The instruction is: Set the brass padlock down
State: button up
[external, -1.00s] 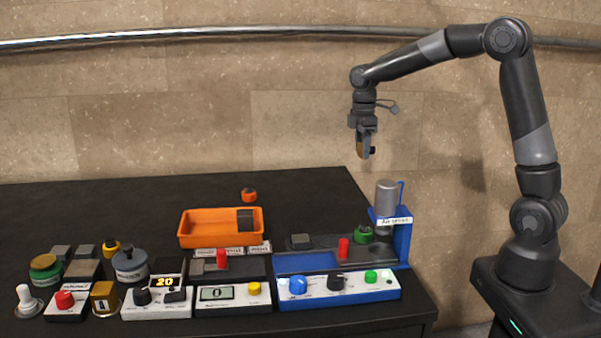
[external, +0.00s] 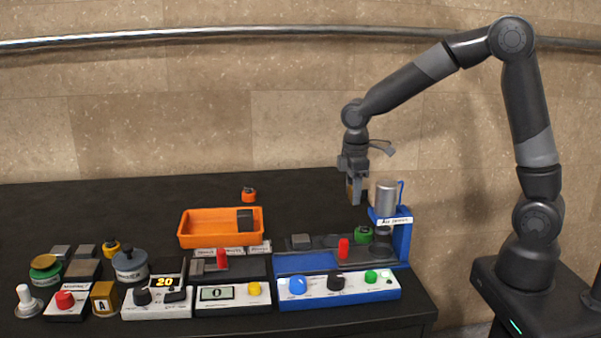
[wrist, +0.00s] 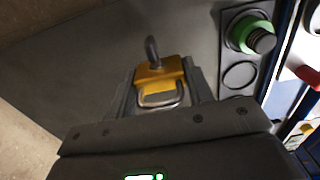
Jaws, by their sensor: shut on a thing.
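The brass padlock (wrist: 160,76) is a yellow-gold body with a grey shackle, seen in the wrist view between my gripper's fingers. My gripper (external: 355,198) is shut on it and holds it just behind and left of the grey cylinder of the blue press. In the external view only a small brownish part of the padlock (external: 349,190) shows beside the fingers. In the wrist view my gripper (wrist: 160,90) points toward the dark table surface (wrist: 90,60). I cannot tell how far above the table the padlock is.
The blue press (external: 402,240) with its grey cylinder (external: 386,198) stands close to my gripper. A green knob (external: 363,235) sits beside it. An orange tray (external: 195,238) stands at mid table, with an orange-and-black knob (external: 249,194) behind it. The back of the table is mostly clear.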

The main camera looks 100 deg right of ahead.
aim_at(349, 219)
jog(key=shift+w+a+f, duration=0.3)
jog(key=shift+w+f, duration=0.1)
jog(key=shift+w, duration=0.1)
jog(key=shift+f, duration=1.95)
jog(key=shift+f, duration=0.15)
jog(key=o, duration=1.1)
jog(key=shift+o, duration=0.2)
notch_tip(349, 219, up, 12)
jog(key=s+a+r+t+h, duration=0.1)
jog(key=s+a+r, duration=0.2)
jog(key=a, duration=0.4)
jog(key=s+a+r+t, duration=0.1)
jog(key=s+a+r, duration=0.25)
jog(key=a, duration=0.25)
jog(key=s+a+t+y, duration=0.1)
jog(key=s+a+t, duration=0.2)
jog(key=s+a, duration=0.8)
jog(key=shift+t, duration=0.3)
